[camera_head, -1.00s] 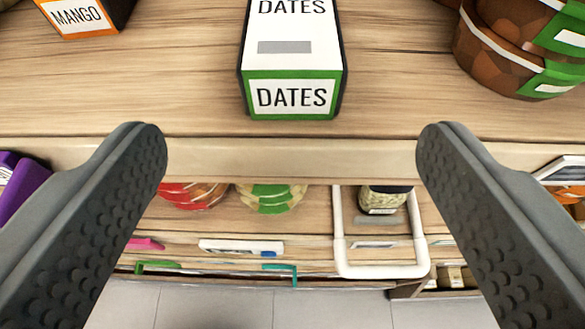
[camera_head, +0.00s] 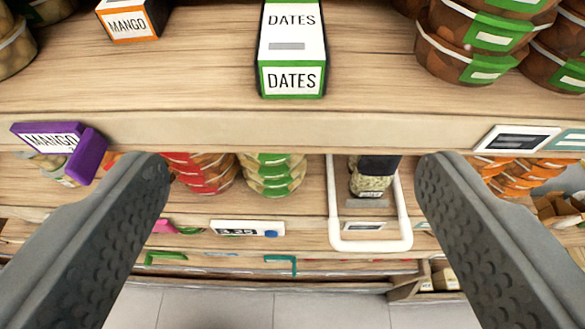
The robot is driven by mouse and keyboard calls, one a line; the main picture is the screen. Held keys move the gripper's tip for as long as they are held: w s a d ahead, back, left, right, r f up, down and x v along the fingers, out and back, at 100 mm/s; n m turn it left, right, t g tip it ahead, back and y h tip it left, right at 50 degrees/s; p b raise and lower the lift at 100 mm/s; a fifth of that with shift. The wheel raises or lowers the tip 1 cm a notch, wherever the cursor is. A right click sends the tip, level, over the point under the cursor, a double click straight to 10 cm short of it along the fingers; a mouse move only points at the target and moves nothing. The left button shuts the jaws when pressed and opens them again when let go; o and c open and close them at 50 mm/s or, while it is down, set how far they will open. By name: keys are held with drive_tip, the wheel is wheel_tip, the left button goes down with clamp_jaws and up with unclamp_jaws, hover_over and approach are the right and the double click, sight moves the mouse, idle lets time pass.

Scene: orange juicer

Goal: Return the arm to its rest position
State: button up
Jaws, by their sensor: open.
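My gripper (camera_head: 292,170) is open and empty. Its two dark grey padded fingers reach in from the lower left and lower right, wide apart. A white and green DATES box (camera_head: 292,50) stands on the upper wooden shelf beyond the fingertips, apart from them. The rest of my arm is out of view.
The upper shelf (camera_head: 250,130) has a front edge just beyond the fingertips. It holds a MANGO box (camera_head: 133,18) and stacked brown tubs (camera_head: 470,45). A purple MANGO tag (camera_head: 60,145) sticks out near the left finger. Lower shelves hold tubs (camera_head: 272,175) and a white-framed holder (camera_head: 370,243).

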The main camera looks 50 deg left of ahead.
drive_tip(key=s+d+f+m+t+h, duration=0.3)
drive_tip(key=s+f, duration=0.5)
drive_tip(key=f, duration=0.2)
drive_tip(key=s+d+f+m+t+h, duration=0.3)
drive_tip(key=s+f+m+h, duration=0.1)
drive_tip(key=s+f, duration=0.4)
drive_tip(key=s+d+f+m+t+h, duration=0.3)
drive_tip(key=s+f, duration=0.5)
drive_tip(key=f, duration=0.4)
drive_tip(key=shift+s+d+f+m+h, duration=0.25)
drive_tip(key=shift+d+m+h, duration=0.05)
drive_tip(key=shift+h, duration=0.1)
